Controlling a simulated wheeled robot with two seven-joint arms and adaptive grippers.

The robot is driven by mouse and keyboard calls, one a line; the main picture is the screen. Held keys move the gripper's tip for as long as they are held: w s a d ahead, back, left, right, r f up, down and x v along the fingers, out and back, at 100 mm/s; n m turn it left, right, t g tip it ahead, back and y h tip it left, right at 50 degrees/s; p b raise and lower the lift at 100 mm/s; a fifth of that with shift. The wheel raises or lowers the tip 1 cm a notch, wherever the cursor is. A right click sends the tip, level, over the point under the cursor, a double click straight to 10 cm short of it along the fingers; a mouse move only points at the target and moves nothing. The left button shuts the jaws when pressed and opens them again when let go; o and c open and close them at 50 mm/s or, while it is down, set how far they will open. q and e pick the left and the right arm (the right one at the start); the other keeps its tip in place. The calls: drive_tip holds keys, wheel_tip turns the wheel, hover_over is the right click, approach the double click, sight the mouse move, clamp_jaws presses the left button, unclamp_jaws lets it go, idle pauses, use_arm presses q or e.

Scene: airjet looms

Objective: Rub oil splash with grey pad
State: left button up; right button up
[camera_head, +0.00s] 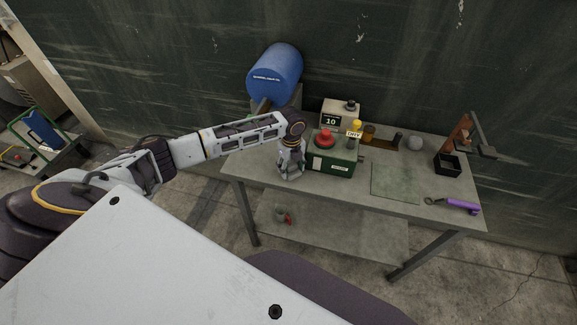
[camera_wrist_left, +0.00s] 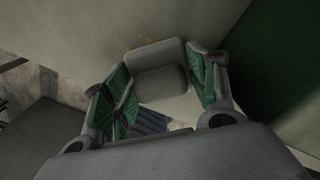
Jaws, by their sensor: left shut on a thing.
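The grey pad (camera_wrist_left: 160,82) is a rounded block between the green-lined fingers of my left gripper (camera_wrist_left: 163,76) in the left wrist view. The gripper is shut on it. In the head view my left gripper (camera_head: 291,173) points down over the left part of the table, beside the green box, and hides the pad. A few small yellow-brown specks (camera_wrist_left: 146,43) show on the pale surface just beyond the pad and may be the oil splash. The rest of the splash is not visible. My right gripper is in neither view.
The grey table (camera_head: 375,208) holds a green box with a red button (camera_head: 325,139), a display box (camera_head: 331,121), a green mat (camera_head: 396,182), a black tray (camera_head: 447,165) and a purple-handled tool (camera_head: 462,206). A blue drum (camera_head: 274,73) lies behind. The table's front edge is near the gripper.

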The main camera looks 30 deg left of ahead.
sight(299, 172)
use_arm(q)
drive_tip(key=shift+w+d, duration=0.2)
drive_tip(key=shift+d, duration=1.2)
drive_tip(key=shift+p, duration=0.3)
drive_tip(key=shift+d+p, duration=0.1)
drive_tip(key=shift+p, duration=0.35)
drive_tip(key=shift+a+r+p, duration=0.1)
drive_tip(key=shift+a+p, duration=0.2)
drive_tip(key=shift+a, duration=0.5)
drive_tip(key=shift+s+a, duration=0.3)
drive_tip(key=shift+a, duration=1)
